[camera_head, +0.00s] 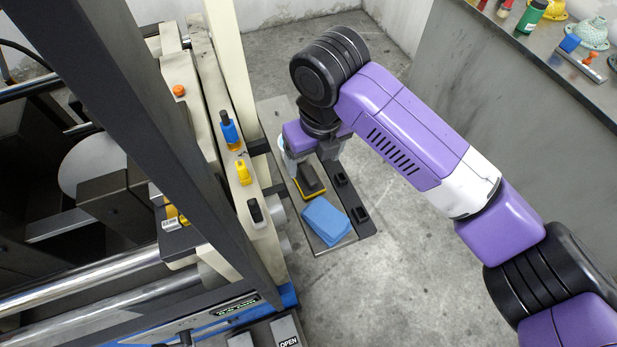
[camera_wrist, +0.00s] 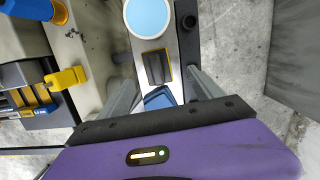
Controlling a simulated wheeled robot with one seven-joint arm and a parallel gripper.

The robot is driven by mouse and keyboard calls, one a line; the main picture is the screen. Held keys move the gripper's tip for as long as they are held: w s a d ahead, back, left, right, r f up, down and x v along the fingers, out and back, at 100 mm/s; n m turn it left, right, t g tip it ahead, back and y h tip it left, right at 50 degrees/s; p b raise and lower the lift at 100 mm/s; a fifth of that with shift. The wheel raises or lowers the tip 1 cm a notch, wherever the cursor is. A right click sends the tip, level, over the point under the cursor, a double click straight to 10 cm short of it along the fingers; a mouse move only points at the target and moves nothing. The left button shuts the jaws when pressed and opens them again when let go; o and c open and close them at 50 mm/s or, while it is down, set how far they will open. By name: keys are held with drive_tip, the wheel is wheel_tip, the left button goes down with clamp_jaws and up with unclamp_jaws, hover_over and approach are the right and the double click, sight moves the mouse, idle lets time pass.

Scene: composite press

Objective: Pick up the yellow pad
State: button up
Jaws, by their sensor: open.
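The yellow pad (camera_head: 310,181) has a yellow base with a dark grey block on top. It lies on a narrow grey shelf (camera_head: 320,245) beside the press, between a pale blue disc and a blue block. The wrist view shows the pad (camera_wrist: 158,68) ahead of the fingers, mostly its dark top with a thin yellow edge. My gripper (camera_head: 318,160) hangs over the shelf by the far end of the pad. In the wrist view my gripper (camera_wrist: 164,78) is open and empty, one finger to each side of the pad's line. I cannot tell the height gap.
The blue block (camera_head: 327,219) lies nearer on the shelf. The pale blue disc (camera_wrist: 148,17) is beyond the pad. Black fittings (camera_head: 360,213) line the shelf's right side. The press frame (camera_head: 235,165), with a yellow switch (camera_head: 243,172), stands close left. Open floor lies right.

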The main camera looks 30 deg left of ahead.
sight(309, 174)
drive_tip(key=f, duration=0.2)
drive_tip(key=f+p, duration=0.1)
drive_tip(key=f, duration=0.2)
drive_tip(key=a+f, duration=0.1)
drive_tip(key=f, duration=0.1)
drive_tip(key=shift+a+f+p, duration=0.1)
drive_tip(key=shift+f+p, duration=0.15)
drive_tip(key=shift+p, duration=0.05)
drive_tip(key=shift+c, duration=0.2)
drive_tip(key=c, duration=1.4)
